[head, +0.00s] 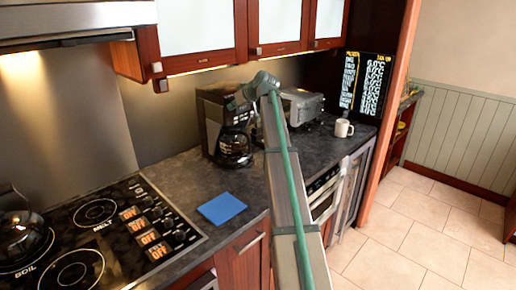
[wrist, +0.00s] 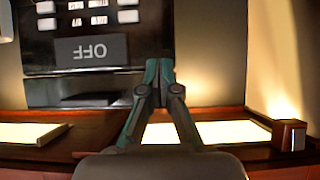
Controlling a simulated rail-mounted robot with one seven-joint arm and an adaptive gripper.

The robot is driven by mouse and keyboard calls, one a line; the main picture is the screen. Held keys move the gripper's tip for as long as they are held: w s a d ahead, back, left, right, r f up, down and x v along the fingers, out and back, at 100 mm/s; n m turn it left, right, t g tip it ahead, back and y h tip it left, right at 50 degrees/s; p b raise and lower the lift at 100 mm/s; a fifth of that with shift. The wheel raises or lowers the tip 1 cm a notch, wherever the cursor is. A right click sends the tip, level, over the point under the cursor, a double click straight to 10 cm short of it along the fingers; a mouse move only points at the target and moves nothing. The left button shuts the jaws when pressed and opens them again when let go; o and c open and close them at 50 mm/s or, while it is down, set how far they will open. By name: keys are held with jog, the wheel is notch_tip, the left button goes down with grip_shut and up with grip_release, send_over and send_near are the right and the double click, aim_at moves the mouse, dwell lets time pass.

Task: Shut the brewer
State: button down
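The brewer (head: 228,118) is a dark coffee maker at the back of the counter, with a glass carafe (head: 233,148) in its lower part. In the wrist view, its black front panel (wrist: 50,48) appears upside down, with light buttons and an OFF display (wrist: 91,50). My gripper (head: 242,97) is at the upper front of the brewer in the head view, partly merged with it. In the wrist view, my gripper's (wrist: 160,68) fingertips are together with nothing visible between them, just right of the panel. Contact and the lid's position cannot be told.
Wall cabinets (head: 203,28) hang above. A blue mat (head: 222,208) and a cooktop (head: 96,236) lie in front and left. Some counter (head: 176,177) is bare.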

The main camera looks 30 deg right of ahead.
aim_at(228, 103)
jog(key=shift+w+a+b, duration=0.1)
jog(key=shift+w+a, duration=0.1)
jog(key=shift+w, duration=0.55)
jog(key=shift+w+a+b, duration=0.1)
jog(key=shift+w+a, duration=0.15)
jog(key=shift+w, duration=0.5)
jog(key=shift+w+a+b, duration=0.1)
jog(key=shift+w+a, duration=0.1)
jog(key=shift+w, duration=0.55)
jog(key=shift+s, duration=0.1)
jog(key=shift+s+d, duration=0.1)
jog(key=shift+s, duration=0.45)
jog(key=s+d, duration=0.2)
jog(key=s, duration=0.6)
jog(key=shift+s+d, duration=0.25)
